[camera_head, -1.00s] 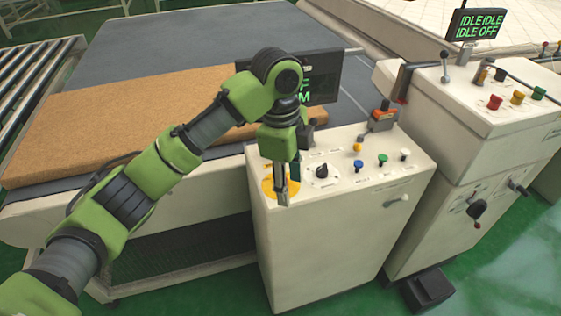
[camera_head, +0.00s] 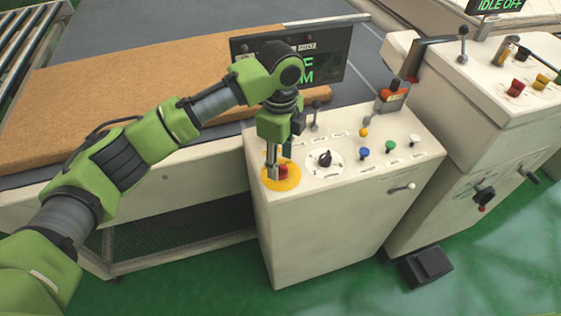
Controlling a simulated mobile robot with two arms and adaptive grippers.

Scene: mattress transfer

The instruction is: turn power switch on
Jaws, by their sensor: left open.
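The white control box (camera_head: 330,225) stands right of centre. Its top has a black rotary knob (camera_head: 325,158) on a white dial and a red button (camera_head: 283,171) on a yellow disc (camera_head: 281,184). I cannot read the labels that would tell which control is the power switch. My left gripper (camera_head: 272,172) points down over the yellow disc, beside the red button and left of the black knob. It is open, with nothing seen in it; whether it touches the button or disc I cannot tell. My right gripper is out of view.
A dark display (camera_head: 325,52), partly hidden by my arm, stands behind. A brown mattress (camera_head: 110,105) lies left. A second console (camera_head: 470,110) stands right.

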